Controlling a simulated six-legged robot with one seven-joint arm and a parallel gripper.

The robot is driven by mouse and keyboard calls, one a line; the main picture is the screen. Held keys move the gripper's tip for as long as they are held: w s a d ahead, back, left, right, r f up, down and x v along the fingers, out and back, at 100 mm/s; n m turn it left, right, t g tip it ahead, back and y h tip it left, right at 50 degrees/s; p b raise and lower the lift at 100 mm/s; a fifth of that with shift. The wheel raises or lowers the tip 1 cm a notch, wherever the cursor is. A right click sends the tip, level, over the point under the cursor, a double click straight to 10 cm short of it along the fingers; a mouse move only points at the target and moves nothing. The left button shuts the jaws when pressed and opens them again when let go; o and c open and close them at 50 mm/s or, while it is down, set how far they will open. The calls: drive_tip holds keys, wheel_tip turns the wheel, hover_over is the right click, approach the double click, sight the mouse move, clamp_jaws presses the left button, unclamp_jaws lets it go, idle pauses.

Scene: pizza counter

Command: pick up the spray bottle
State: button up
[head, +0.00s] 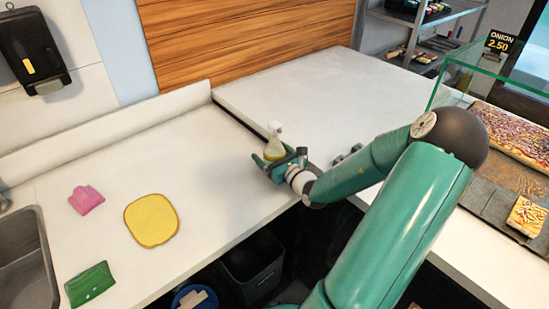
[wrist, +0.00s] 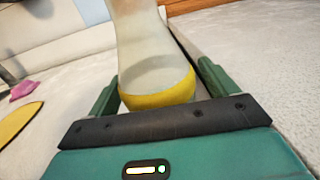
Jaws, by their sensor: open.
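The spray bottle (head: 274,143) is clear with a white top and yellow liquid low inside. It stands upright on the white counter near the seam. In the wrist view the bottle (wrist: 152,60) fills the upper middle, its top cut off. My gripper (head: 267,160) is at the bottle, low over the counter. In the wrist view its two green fingers (wrist: 157,88) reach forward on either side of the bottle's base. The jaws are open, with a gap visible at least on the right side. The bottle's lowest edge is hidden behind the gripper's dark front bar.
A yellow cloth (head: 151,220), a pink cloth (head: 86,200) and a green item (head: 90,285) lie on the left counter (head: 200,170) by the sink (head: 25,265). A small dark object (head: 347,153) lies right of my gripper. A glass case with pizza (head: 515,135) stands at right.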

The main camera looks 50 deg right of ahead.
drive_tip(key=shift+w, duration=0.2)
drive_tip(key=shift+c, duration=0.3)
drive_tip(key=c, duration=1.2)
drive_tip(key=shift+o, duration=0.2)
drive_tip(key=shift+r, duration=0.1)
